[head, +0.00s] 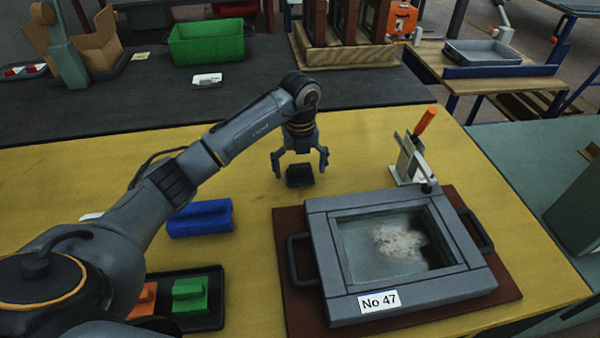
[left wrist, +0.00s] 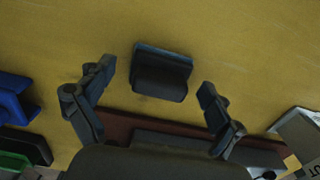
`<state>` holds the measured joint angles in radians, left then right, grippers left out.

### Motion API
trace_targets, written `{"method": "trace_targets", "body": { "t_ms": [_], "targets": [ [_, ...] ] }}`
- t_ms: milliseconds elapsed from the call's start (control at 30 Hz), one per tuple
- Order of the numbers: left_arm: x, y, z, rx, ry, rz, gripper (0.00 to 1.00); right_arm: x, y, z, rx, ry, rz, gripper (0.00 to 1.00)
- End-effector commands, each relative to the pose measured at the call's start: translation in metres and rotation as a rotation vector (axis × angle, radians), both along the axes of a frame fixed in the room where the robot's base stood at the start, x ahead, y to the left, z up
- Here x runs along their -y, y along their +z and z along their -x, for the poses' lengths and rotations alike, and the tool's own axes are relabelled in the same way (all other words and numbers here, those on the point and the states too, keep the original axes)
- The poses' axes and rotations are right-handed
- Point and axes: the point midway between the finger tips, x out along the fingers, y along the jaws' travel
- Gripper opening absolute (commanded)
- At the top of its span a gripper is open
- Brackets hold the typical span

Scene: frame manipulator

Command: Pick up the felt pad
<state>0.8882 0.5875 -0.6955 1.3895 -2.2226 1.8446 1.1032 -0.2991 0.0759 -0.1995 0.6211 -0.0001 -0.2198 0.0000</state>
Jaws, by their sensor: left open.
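A small dark block with a raised grip, which looks like the felt pad (head: 299,178), lies on the yellow tabletop behind the grey frame. In the left wrist view the felt pad (left wrist: 160,76) sits between and slightly beyond the fingertips, with a blue-grey edge on its far side. My left gripper (head: 300,168) points down over it, fingers spread on either side. In the left wrist view the open fingers (left wrist: 157,80) show gaps to the pad on both sides. I cannot tell the exact height of the fingertips. My right gripper is not in view.
The grey frame (head: 318,240) marked No 47 rests on a brown board (head: 290,285). A toggle clamp (head: 408,160) with an orange handle stands behind it. A blue block (head: 200,219) and a black tray (head: 212,318) with orange and green blocks lie left. Yellow tabletop around the pad is clear.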

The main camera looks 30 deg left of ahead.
Motion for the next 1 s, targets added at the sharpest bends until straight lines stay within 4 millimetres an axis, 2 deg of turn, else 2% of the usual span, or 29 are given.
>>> {"method": "trace_targets", "body": {
  "t_ms": [67,367,767,967,1000],
  "targets": [
    [0.0,0.0,0.0,0.0,0.0,0.0,0.9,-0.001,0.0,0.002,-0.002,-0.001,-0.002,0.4],
    [0.0,0.0,0.0,-0.001,0.0,0.001,0.3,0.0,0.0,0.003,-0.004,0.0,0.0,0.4],
    [0.0,0.006,0.0,0.0,0.0,0.0,0.3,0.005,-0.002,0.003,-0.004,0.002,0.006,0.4],
    [-0.001,0.033,-0.001,0.004,-0.001,-0.002,0.3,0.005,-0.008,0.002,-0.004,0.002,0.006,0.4],
    [0.003,0.039,0.005,0.004,-0.004,0.0,0.3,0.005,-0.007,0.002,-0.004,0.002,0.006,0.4]
  ]
}}
